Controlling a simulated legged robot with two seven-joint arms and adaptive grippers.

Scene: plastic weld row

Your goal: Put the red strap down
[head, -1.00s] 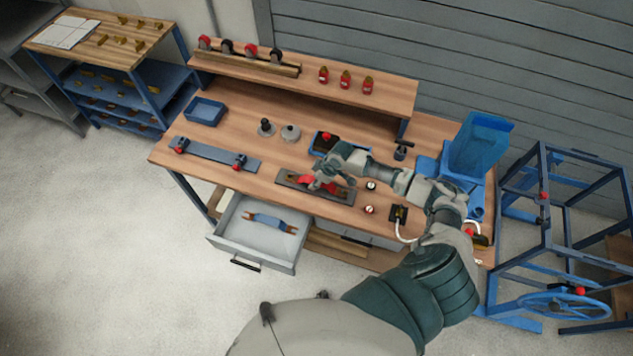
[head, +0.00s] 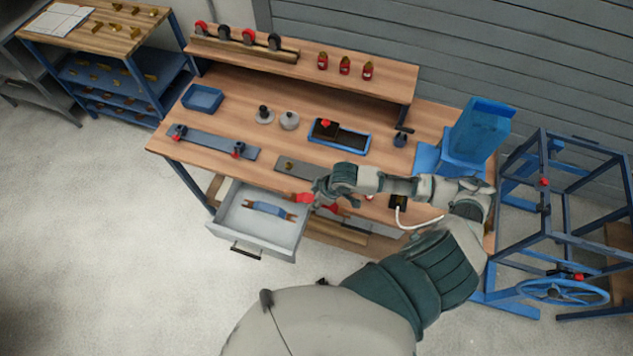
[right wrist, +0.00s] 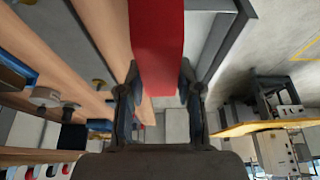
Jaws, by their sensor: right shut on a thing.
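My right gripper (head: 322,193) is shut on the red strap (head: 304,198) in the head view. It holds the strap near the table's front edge, beside the open drawer's right side. In the right wrist view the red strap (right wrist: 157,50) runs between the two fingers (right wrist: 158,100) and fills the upper middle. The open grey drawer (head: 237,235) holds a blue strap (head: 268,210) with brown ends. The dark plate (head: 288,168) on the table lies partly hidden behind my right arm. My left gripper is not in view.
A blue tray (head: 366,149) with a dark block, two round weights (head: 289,120) and a blue-grey rail (head: 213,144) with red clamps are on the table. A blue machine (head: 470,145) stands at the right end. A blue frame with a handwheel (head: 563,291) stands beyond it.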

